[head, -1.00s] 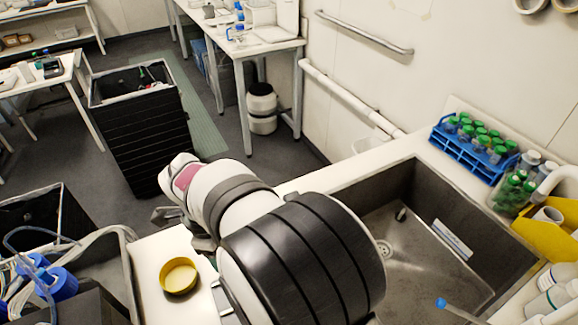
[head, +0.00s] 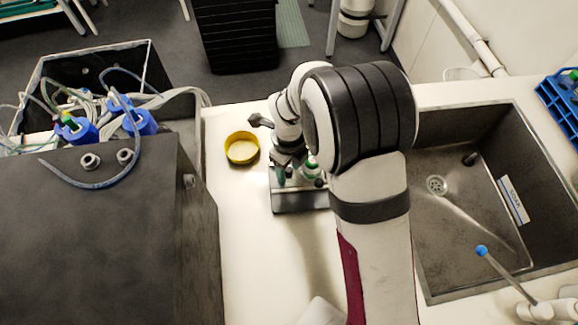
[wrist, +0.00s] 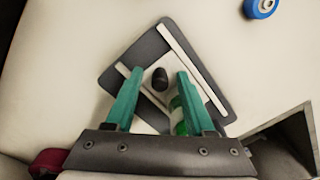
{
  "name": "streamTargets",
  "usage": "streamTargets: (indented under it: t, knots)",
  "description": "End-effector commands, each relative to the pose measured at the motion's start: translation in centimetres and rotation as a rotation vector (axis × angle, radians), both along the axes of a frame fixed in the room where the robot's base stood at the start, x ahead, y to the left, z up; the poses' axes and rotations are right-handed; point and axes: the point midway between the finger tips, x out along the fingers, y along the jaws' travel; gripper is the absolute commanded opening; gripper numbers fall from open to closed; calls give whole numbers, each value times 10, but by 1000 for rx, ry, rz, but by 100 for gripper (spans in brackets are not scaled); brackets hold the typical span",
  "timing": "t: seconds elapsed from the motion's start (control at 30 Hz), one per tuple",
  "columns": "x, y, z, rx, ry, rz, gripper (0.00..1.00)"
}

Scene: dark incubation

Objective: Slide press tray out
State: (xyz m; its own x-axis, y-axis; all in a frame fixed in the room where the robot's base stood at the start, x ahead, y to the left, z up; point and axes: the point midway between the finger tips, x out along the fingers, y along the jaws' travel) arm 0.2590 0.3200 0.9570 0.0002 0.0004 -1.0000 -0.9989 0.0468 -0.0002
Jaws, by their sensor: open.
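The likely press tray (wrist: 119,79) is a dark grey plate with pale strips, lying on the white counter in the wrist view. A black knob (wrist: 160,77) stands over it, between and just beyond my fingertips. My gripper (wrist: 159,75) is open, with a green finger on either side of the knob and nothing visibly gripped. A green and white cylinder (wrist: 180,116) is beside the right finger, partly hidden by it. In the head view, the small press (head: 298,202) has a metallic front edge on the counter, and my arm hides much of it.
A yellow dish (head: 242,149) stands left of the press. A large dark box (head: 105,230) is further left. The sink (head: 470,210) opens to the right of my arm. A blue round object (wrist: 262,7) lies at the wrist view's top right. Counter in front is clear.

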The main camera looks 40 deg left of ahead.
Motion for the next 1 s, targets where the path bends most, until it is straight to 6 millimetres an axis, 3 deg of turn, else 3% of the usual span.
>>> streamTargets:
  t: [0.17, 0.47, 1.0]
  knots:
    - [0, 0, 0, 0, 0, 0, 54]
    - [0, 0, 0, 0, 0, 0, 0]
    - [0, 0, 0, 0, 0, 0, 0]
